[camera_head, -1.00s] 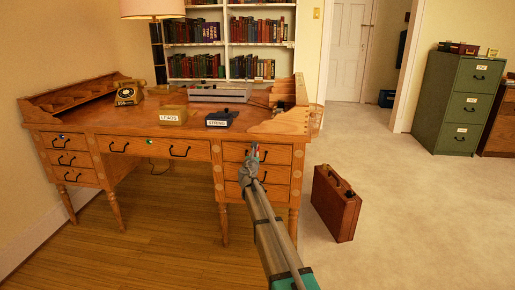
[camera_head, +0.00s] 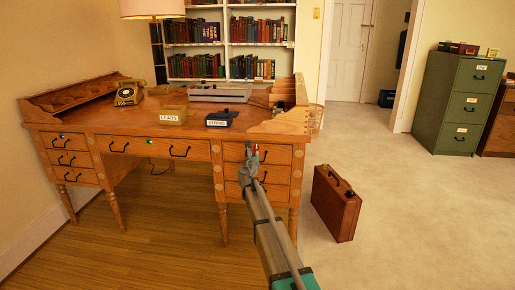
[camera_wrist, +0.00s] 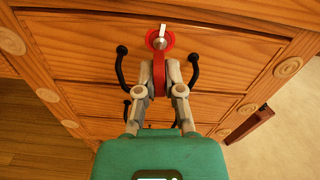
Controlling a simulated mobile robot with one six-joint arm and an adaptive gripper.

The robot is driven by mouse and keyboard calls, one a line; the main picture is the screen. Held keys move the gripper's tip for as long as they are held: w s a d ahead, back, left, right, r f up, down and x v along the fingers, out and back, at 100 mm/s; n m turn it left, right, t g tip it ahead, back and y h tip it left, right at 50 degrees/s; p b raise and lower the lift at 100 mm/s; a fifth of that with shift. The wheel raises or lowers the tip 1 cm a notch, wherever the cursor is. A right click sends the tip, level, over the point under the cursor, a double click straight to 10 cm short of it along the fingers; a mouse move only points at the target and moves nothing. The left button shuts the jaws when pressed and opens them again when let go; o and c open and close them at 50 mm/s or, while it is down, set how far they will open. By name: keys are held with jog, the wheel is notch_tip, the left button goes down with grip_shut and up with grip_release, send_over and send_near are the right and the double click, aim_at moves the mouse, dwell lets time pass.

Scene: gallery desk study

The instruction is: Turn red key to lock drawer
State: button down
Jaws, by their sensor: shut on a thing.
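The red key (camera_wrist: 159,75) is between the two fingertips of my gripper (camera_wrist: 159,82) in the wrist view. My gripper is shut on it. The key's silver end reaches up to a round red lock plate (camera_wrist: 168,41) on the top right drawer; how deep it sits cannot be told. The drawer front (camera_wrist: 90,35) looks closed, and its black handle (camera_wrist: 194,70) shows on both sides of my fingers. In the head view, my gripper (camera_head: 250,163) is at the right drawer stack, with red (camera_head: 256,149) showing just above it.
The wooden desk (camera_head: 110,122) carries two labelled boxes, a telephone (camera_head: 129,95) and a grey device (camera_head: 218,94). Other locks show a blue (camera_head: 62,137) and a green mark (camera_head: 150,141). A brown briefcase (camera_head: 335,205) stands on the floor right of the desk.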

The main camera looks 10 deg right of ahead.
jog(key=shift+c, duration=1)
grip_release()
jog(key=shift+m, duration=0.3)
jog(key=shift+m, duration=1.1)
jog(key=shift+s, duration=0.25)
